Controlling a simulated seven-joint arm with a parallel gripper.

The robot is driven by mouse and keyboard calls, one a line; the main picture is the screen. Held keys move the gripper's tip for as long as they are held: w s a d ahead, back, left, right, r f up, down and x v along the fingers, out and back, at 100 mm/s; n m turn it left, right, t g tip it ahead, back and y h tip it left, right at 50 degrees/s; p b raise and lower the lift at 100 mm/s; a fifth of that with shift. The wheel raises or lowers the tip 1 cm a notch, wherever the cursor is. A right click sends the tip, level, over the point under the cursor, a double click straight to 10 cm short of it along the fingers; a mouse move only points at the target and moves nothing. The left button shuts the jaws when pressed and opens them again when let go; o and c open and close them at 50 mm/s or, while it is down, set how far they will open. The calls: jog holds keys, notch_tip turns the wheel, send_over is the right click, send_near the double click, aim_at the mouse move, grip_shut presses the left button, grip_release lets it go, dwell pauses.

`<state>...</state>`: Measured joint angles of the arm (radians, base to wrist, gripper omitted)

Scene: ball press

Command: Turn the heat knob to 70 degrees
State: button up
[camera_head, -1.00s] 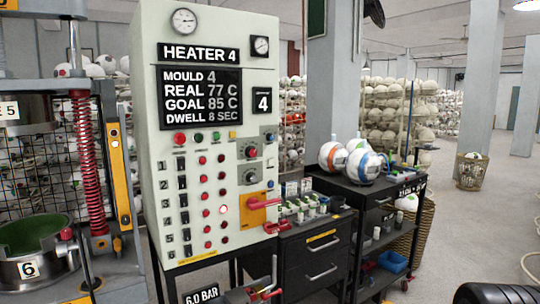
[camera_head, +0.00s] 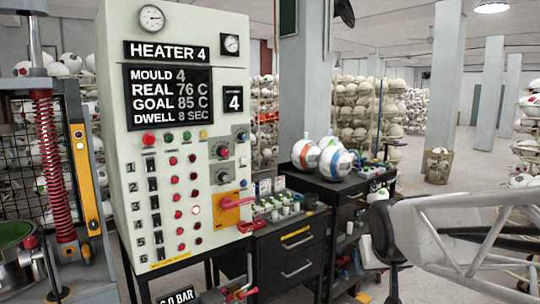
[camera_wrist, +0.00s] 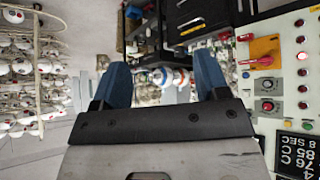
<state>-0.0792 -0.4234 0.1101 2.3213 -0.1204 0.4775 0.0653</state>
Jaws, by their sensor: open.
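The white heater cabinet (camera_head: 185,30) stands left of centre in the head view. Its display reads REAL 76 C, GOAL 85 C. In the wrist view the panel is turned sideways at the right edge, with the knobs (camera_wrist: 267,106) and (camera_wrist: 266,85) visible. My gripper (camera_wrist: 161,72) is open, its blue fingers apart and empty, away from the panel.
A red lever (camera_head: 237,201) on a yellow plate sticks out below the knobs. A black drawer cabinet (camera_head: 290,245) and a cart with balls (camera_head: 335,160) stand right of the heater. A press with a red spring (camera_head: 48,150) is at left. Open floor lies at right.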

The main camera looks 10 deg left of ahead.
jog(key=w+a+r+n+t+y, duration=0.1)
jog(key=w+a+r+t, duration=0.15)
jog(key=w, duration=0.55)
jog(key=w+a+r+n+t+y, duration=0.1)
jog(key=w+a+r, duration=0.1)
jog(key=w+a, duration=0.35)
jog(key=n+t+y, duration=0.4)
jog(key=n+y, duration=0.5)
jog(key=y, duration=0.6)
send_near(225, 152)
jog(key=shift+w+a+r, duration=0.15)
jog(key=shift+w+a, duration=0.05)
jog(key=shift+a, duration=0.25)
jog(key=shift+x, duration=3.9)
jog(key=shift+w, duration=0.1)
jog(key=shift+c, duration=0.3)
